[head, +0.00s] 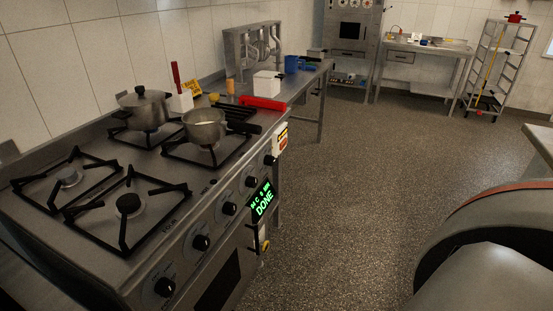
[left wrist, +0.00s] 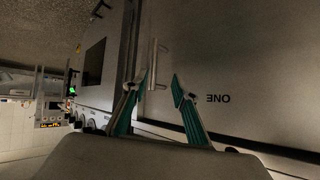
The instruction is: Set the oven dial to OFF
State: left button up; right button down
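The steel stove (head: 120,262) fills the left of the head view. Its front panel carries a row of several black dials, among them a nearest one (head: 164,287), a middle one (head: 229,208) and a far one (head: 270,160). Their markings are too small to read, so I cannot tell which is the oven dial or where it points. A black display (head: 262,203) shows green text ending in DONE. My left gripper (left wrist: 164,82) is open and empty in the left wrist view, in front of a grey panel with a bar handle (left wrist: 152,65). My right gripper is out of view.
The saucepan's dark handle points toward the panel side. A side table with a red tray (head: 263,103) stands beyond. The floor (head: 370,180) right of the stove is clear.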

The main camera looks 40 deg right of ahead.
aim_at(268, 160)
jog(key=i+l+u, duration=0.2)
jog(key=l, duration=0.75)
jog(key=l+u, duration=0.15)
jog(key=l, duration=0.8)
jog(key=l+u, duration=0.2)
jog(key=l, duration=0.8)
jog(key=l+u, duration=0.2)
jog(key=l, duration=0.8)
jog(key=k+l+u, duration=0.15)
jog(key=l, duration=0.8)
